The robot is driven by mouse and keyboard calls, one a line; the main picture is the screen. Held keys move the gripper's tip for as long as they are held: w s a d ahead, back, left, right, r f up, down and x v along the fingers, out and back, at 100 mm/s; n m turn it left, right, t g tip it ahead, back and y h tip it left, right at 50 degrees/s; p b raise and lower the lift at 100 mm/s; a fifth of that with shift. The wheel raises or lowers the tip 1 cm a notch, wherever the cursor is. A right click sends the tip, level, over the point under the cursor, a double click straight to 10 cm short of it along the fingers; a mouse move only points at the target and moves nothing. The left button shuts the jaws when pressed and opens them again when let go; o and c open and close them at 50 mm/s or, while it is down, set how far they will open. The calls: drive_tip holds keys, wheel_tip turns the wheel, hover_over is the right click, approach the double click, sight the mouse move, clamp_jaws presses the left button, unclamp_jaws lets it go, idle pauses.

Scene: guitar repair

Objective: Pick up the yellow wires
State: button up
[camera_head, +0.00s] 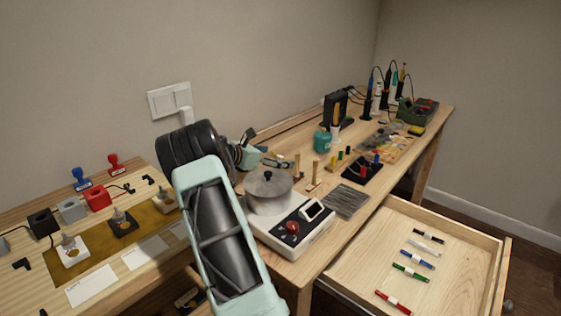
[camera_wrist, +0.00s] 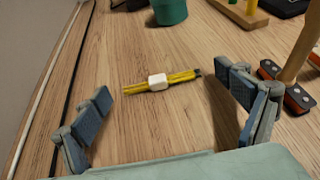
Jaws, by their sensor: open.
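The yellow wires (camera_wrist: 182,77) are a short, thin bundle with a white band (camera_wrist: 157,82) around the middle. They lie flat on the wooden table, roughly crosswise in the wrist view. My gripper (camera_wrist: 165,100) is open, one finger to the left and one to the right of the bundle. The bundle lies in line with the gap, a little beyond it in the picture, and neither finger visibly touches it. In the head view my gripper (camera_head: 276,160) is low over the table behind the pot, and I cannot make out the wires clearly there.
A teal container (camera_wrist: 170,11) stands beyond the wires. A wooden post on a dark-ended base (camera_wrist: 296,72) stands close to the right finger. A pot (camera_head: 268,193) sits on a white hotplate (camera_head: 292,228). The open drawer (camera_head: 362,262) holds several banded bundles in other colours.

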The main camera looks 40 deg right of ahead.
drive_tip(key=c, duration=0.9)
drive_tip(key=shift+c, duration=0.2)
drive_tip(key=shift+r, duration=0.15)
